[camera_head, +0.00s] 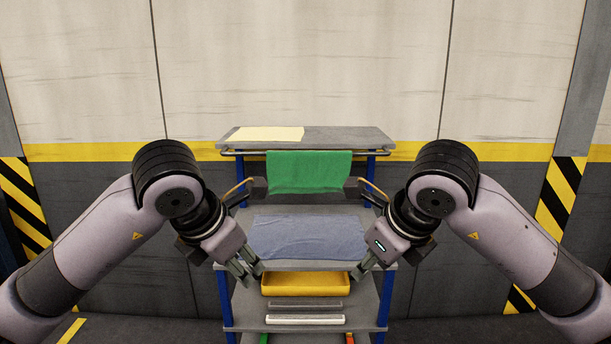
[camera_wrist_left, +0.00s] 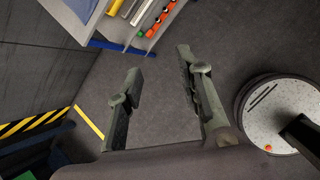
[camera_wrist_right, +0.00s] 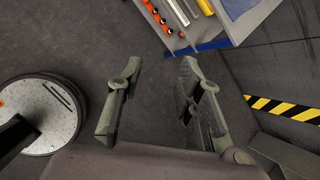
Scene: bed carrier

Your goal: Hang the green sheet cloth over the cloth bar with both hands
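The green sheet cloth (camera_head: 309,171) hangs over the cloth bar (camera_head: 236,153) at the front of the trolley's top shelf, spread flat below it. My left gripper (camera_head: 246,274) is in front of the trolley at the left, below and apart from the cloth. The left wrist view shows its two fingers (camera_wrist_left: 158,75) spread with only floor between them. My right gripper (camera_head: 362,270) is at the right, also below and apart from the cloth. The right wrist view shows its fingers (camera_wrist_right: 160,75) spread and empty.
A pale yellow cloth (camera_head: 266,134) lies on the top shelf (camera_head: 345,137). A blue-grey cloth (camera_head: 307,237) covers much of the middle shelf. A yellow tray (camera_head: 305,284) and a white bar (camera_head: 305,319) are lower down. Brown-orange handles (camera_head: 237,189) stick out at both sides.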

